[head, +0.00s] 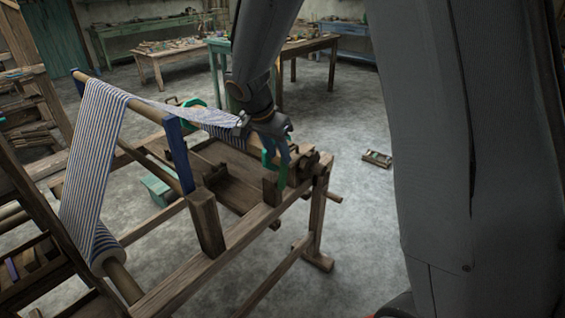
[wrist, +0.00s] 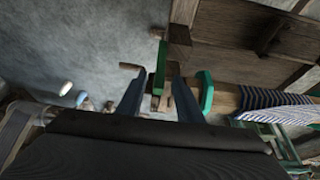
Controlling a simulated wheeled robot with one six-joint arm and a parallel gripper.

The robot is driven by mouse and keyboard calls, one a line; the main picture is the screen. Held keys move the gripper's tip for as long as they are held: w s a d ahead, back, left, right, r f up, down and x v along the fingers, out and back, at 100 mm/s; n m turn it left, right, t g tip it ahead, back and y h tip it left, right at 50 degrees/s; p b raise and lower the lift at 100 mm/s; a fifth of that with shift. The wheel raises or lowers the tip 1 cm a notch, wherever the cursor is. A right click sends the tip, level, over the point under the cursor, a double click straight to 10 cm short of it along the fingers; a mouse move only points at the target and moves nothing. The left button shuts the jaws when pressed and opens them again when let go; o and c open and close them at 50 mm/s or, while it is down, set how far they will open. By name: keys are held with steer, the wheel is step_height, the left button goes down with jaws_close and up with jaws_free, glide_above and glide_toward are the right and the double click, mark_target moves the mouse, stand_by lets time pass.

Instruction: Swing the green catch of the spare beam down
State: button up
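Two green pieces show at my gripper (wrist: 158,82) in the wrist view. One is an upright green bar (wrist: 160,68) seen between the fingertips. The other is a curved green catch (wrist: 205,92) just right of the right finger, beside the beam with striped cloth (wrist: 265,98). My gripper's two blue-grey fingers are apart, and I see nothing clamped. I cannot tell whether they touch the bar. In the head view my gripper (head: 280,150) points down at the loom's near right corner, with green (head: 268,157) beside it. Which green piece belongs to the spare beam is unclear.
The wooden loom frame (head: 225,245) fills the left and centre, with blue uprights (head: 180,155) and striped cloth (head: 90,160).

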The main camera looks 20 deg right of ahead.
mark_target(282, 163)
steer(key=p+x, duration=0.1)
steer(key=x, duration=0.6)
steer(key=shift+f, duration=0.25)
steer(key=shift+c, duration=0.2)
jaws_close()
